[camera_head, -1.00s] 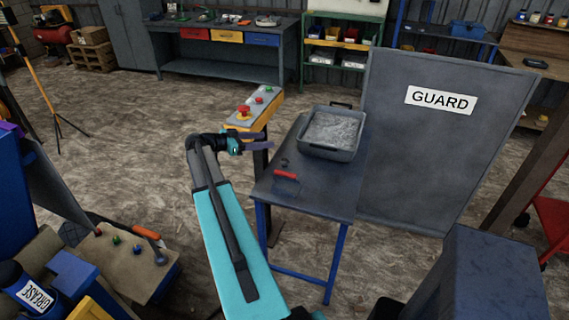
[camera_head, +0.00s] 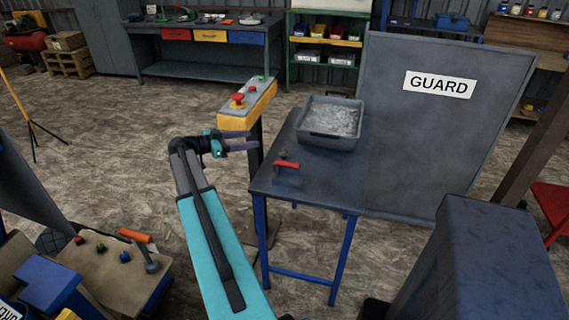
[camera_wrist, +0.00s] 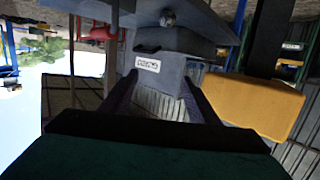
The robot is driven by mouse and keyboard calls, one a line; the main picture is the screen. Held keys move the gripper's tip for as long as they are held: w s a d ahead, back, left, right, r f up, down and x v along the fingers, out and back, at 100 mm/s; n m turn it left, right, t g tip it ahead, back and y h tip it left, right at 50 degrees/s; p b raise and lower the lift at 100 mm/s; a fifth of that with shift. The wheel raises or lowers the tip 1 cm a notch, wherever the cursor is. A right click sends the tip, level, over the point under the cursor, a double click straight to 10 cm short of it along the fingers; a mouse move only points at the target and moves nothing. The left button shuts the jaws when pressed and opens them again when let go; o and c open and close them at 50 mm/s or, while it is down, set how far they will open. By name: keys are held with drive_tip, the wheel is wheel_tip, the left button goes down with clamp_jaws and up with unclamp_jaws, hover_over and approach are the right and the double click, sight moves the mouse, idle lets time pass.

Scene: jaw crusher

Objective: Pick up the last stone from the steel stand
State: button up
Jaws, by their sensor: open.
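The steel stand (camera_head: 333,185) is a dark-topped table with blue legs, right of my gripper. A grey bin of pale rubble (camera_head: 329,137) stands at its back, and a red-handled dark fitting (camera_head: 288,167) nearer its front. I cannot make out a separate stone on the stand in the head view. In the wrist view, which is upside down, a small round grey lump (camera_wrist: 168,18) shows near the stand; I cannot tell if it is the stone. My gripper (camera_head: 257,141) is open and empty, left of the stand's edge. Its fingers (camera_wrist: 160,90) spread apart in the wrist view.
A yellow button box (camera_head: 247,105) on a post stands close behind my gripper. A large GUARD panel (camera_head: 440,140) rises along the stand's right side. A control panel (camera_head: 110,265) is at the lower left. Open floor (camera_head: 120,150) lies left of my arm.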

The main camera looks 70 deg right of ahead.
drive_tip(key=b, duration=0.9)
approach(268, 163)
wheel_tip(268, 163, up, 3)
drive_tip(key=d, duration=0.1)
drive_tip(key=shift+s+r, duration=0.1)
drive_tip(key=shift+s, duration=0.25)
drive_tip(key=shift+p, duration=0.3)
drive_tip(key=p+x, duration=0.1)
drive_tip(key=x, duration=0.6)
drive_tip(key=shift+d, duration=0.1)
drive_tip(key=shift+s+d+f, duration=0.2)
drive_tip(key=shift+s+d, duration=0.3)
drive_tip(key=shift+f+p+x, duration=0.2)
drive_tip(key=shift+p+x, duration=0.8)
drive_tip(key=shift+x, duration=1.6)
